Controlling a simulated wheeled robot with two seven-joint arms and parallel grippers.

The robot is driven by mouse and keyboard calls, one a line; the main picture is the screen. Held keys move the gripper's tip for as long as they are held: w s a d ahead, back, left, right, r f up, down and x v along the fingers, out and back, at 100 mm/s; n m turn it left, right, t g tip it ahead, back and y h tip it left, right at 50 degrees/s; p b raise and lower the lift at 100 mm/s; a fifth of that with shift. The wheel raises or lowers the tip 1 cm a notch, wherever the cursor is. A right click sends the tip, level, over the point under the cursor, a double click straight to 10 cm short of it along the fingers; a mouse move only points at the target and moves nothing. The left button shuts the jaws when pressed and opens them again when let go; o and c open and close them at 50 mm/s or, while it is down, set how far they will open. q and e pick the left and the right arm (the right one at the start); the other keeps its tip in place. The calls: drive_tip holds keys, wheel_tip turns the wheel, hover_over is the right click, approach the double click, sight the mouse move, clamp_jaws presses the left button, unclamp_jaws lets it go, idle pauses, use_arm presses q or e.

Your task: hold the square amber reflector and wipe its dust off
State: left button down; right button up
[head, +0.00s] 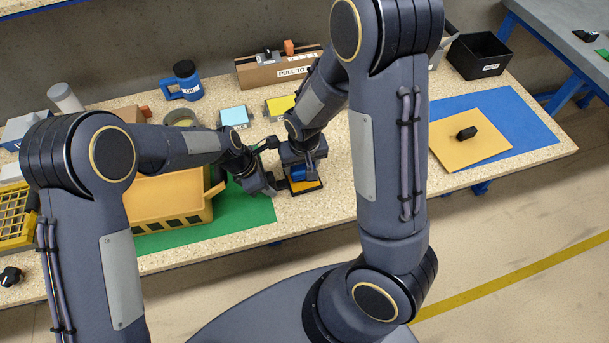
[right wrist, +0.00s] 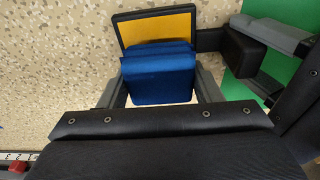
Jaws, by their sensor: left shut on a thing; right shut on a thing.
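The square amber reflector (head: 309,186) has a dark frame and is partly covered in the head view. My left gripper (head: 277,185) is shut on the reflector's side; one dark finger shows at the frame's right edge in the right wrist view. I cannot make out any dust.
An orange bin (head: 150,188) stands on a green mat (head: 245,212) left of the grippers. A blue mat (head: 530,125) with a tan board (head: 470,145) and black handle lies right. The bench's front edge is near.

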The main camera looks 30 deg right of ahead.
drive_tip(key=shift+s+f, duration=0.1)
drive_tip(key=shift+f, duration=0.75)
idle(0.6)
drive_tip(key=shift+d, duration=0.1)
drive_tip(key=shift+s+d+r, duration=0.1)
drive_tip(key=shift+s+d, duration=0.15)
drive_tip(key=shift+d, duration=0.4)
drive_tip(key=shift+s+d+r, duration=0.1)
drive_tip(key=shift+s+d, duration=0.1)
drive_tip(key=shift+d, duration=0.45)
drive_tip(key=shift+s+d+f, duration=0.1)
drive_tip(key=shift+s+d, duration=0.1)
drive_tip(key=shift+d, duration=0.5)
drive_tip(key=shift+s+d+f, duration=0.1)
drive_tip(key=shift+s+d, duration=0.1)
drive_tip(key=shift+d, duration=0.45)
drive_tip(key=shift+w+a+r, duration=0.1)
drive_tip(key=shift+w+a, duration=0.1)
drive_tip(key=shift+a, duration=0.65)
drive_tip(key=shift+w+a+r, duration=0.1)
drive_tip(key=shift+w+a, duration=0.05)
drive_tip(key=shift+a, duration=0.7)
drive_tip(key=shift+w+a+f, duration=0.1)
drive_tip(key=shift+w+a, duration=0.15)
drive_tip(key=shift+a, duration=0.6)
drive_tip(key=shift+w+a+f, duration=0.1)
drive_tip(key=shift+w+a, duration=0.1)
drive_tip(key=shift+a, duration=0.6)
